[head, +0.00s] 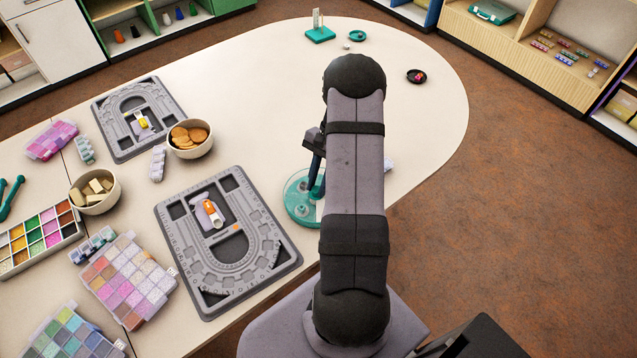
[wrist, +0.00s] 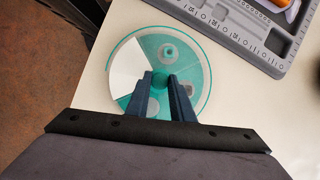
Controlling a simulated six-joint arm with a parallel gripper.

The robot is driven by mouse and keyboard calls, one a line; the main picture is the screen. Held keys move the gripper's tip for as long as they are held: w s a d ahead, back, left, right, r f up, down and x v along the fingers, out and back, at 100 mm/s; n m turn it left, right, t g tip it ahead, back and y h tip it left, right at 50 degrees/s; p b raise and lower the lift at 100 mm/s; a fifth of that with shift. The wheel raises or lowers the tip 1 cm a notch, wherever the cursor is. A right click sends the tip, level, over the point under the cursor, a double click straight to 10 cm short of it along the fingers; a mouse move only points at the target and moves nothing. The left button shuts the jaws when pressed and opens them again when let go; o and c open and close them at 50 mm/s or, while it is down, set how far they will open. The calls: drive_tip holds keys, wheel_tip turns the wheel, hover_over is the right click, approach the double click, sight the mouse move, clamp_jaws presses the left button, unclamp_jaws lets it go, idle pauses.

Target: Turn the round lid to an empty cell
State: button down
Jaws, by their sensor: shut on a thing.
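A round teal box with a clear round lid (wrist: 203,104) sits near the table edge in the wrist view. In the head view the box (head: 296,208) is partly hidden behind my arm. My gripper (wrist: 160,82) is shut on the teal knob at the middle of the lid; in the head view its fingers (head: 315,172) point down at the box. A pale wedge (wrist: 128,70) covers the left part of the round box; I cannot tell if it is an opening or a panel. Greyish contents (wrist: 166,52) show through the lid. My fingers hide the near part.
A grey bead board (head: 285,262) lies just left of the box, and another (head: 107,148) is farther back. Bowls of biscuits (head: 190,154) and pale blocks (head: 94,206) stand left. Small teal items (head: 320,35) are at the far end. The table beyond is mostly clear.

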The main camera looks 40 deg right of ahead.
drive_tip(key=n+g, duration=0.1)
drive_tip(key=n, duration=0.1)
drive_tip(key=n+h, duration=0.1)
drive_tip(key=n, duration=0.2)
drive_tip(key=shift+w+a+g, duration=0.1)
drive_tip(key=shift+w+g, duration=0.1)
drive_tip(key=shift+g, duration=0.2)
idle(1.2)
drive_tip(key=c, duration=1.5)
unclamp_jaws()
drive_tip(key=shift+c, duration=0.2)
drive_tip(key=shift+r, duration=0.1)
drive_tip(key=b+v, duration=0.2)
drive_tip(key=v, duration=0.4)
drive_tip(key=shift+w+r, duration=0.1)
drive_tip(key=shift+r, duration=0.1)
drive_tip(key=shift+w+r, duration=0.1)
drive_tip(key=shift+r, duration=0.3)
